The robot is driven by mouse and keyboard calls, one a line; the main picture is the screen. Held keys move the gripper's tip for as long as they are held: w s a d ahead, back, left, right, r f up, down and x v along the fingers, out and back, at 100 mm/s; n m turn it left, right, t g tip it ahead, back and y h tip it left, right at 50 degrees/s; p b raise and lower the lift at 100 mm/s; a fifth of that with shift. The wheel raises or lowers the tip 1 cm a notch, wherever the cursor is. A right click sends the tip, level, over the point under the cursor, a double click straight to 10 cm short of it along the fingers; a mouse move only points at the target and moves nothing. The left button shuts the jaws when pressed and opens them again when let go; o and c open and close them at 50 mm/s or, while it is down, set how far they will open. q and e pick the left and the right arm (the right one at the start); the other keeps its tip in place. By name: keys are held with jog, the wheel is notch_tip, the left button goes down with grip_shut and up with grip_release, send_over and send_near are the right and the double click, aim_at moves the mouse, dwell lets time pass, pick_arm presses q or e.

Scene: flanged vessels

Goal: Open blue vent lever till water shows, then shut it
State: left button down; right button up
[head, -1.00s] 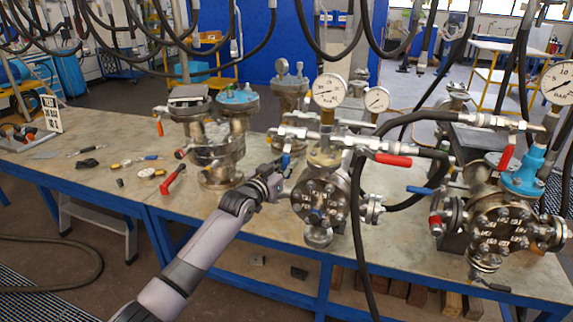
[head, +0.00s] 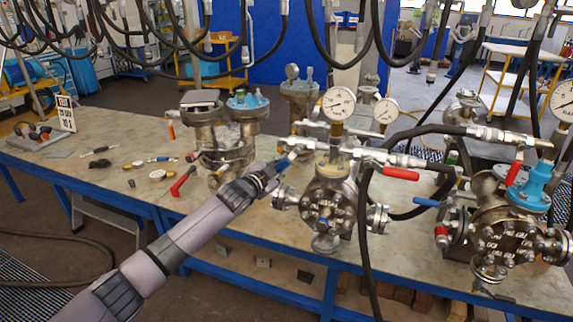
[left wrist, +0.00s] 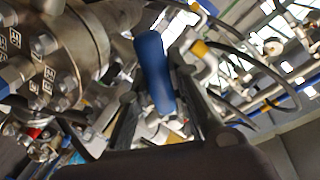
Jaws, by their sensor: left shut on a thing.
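The blue vent lever (head: 286,161) is on the left end of the fittings above the middle flanged vessel (head: 326,196). It slants down and to the left. My left gripper (head: 271,174) is shut on it, left of the vessel. In the left wrist view the blue lever (left wrist: 153,72) stands between the two dark fingers of my left gripper (left wrist: 165,112). The vent outlet is too small to make out, and I see no water. My right gripper is in neither view.
Two dial gauges (head: 338,103) stand above the middle vessel. A red-handled valve (head: 401,174) and a black hose (head: 363,235) are to its right. Another vessel (head: 503,235) stands further right. Loose tools, including a red-handled one (head: 183,181), lie on the bench (head: 105,190) to the left.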

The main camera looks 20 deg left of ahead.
pick_arm(q)
jog(key=a+r+m+p, duration=0.1)
jog(key=m+p, duration=0.1)
jog(key=r+m+y+p, duration=0.1)
jog(key=m+p, duration=0.1)
jog(key=shift+a+r, duration=0.35)
jog(key=shift+a+r+m+y+p, duration=0.25)
jog(key=shift+r+m+y+p, duration=0.25)
jog(key=shift+m+p, duration=0.5)
jog(key=shift+a+r+m+y+p, duration=0.1)
jog(key=shift+r+m+y+p, duration=0.2)
jog(key=shift+r+m+p, duration=0.65)
jog(key=shift+f+m, duration=0.2)
jog(key=shift+m, duration=0.15)
jog(key=c, duration=1.5)
grip_release()
jog(key=shift+o, duration=0.2)
jog(key=s+r, duration=0.2)
jog(key=s, duration=0.9)
jog(key=shift+s+a+r, duration=0.15)
jog(key=shift+s+r, duration=0.05)
jog(key=shift+s, duration=0.2)
